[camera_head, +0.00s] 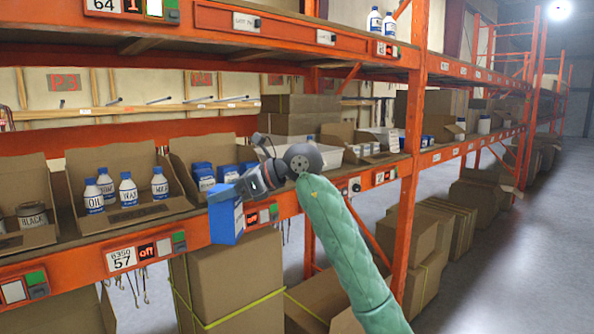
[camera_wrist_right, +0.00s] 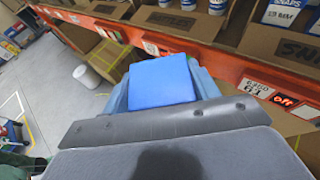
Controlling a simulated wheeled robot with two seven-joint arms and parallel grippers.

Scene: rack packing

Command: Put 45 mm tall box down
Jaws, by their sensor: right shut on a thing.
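My right gripper (camera_head: 238,188) is shut on a blue box (camera_head: 226,221) with white on one side edge. It holds the box in front of the orange shelf beam, outside the shelf. In the right wrist view the blue top of the box (camera_wrist_right: 162,80) sits between the fingers (camera_wrist_right: 160,88). No height marking on it is legible. An open cardboard box (camera_head: 190,160) with several blue and white boxes (camera_head: 204,176) stands on the shelf just behind the gripper. My left gripper is not in view.
A cardboard box with white bottles (camera_head: 127,190) stands to the left on the shelf. A grey-white bin (camera_head: 330,155) is to the right. The orange beam (camera_head: 90,265) carries labels and switches. Large cartons (camera_head: 235,285) stand below. The right wrist view shows a white bucket (camera_wrist_right: 86,76) on the floor.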

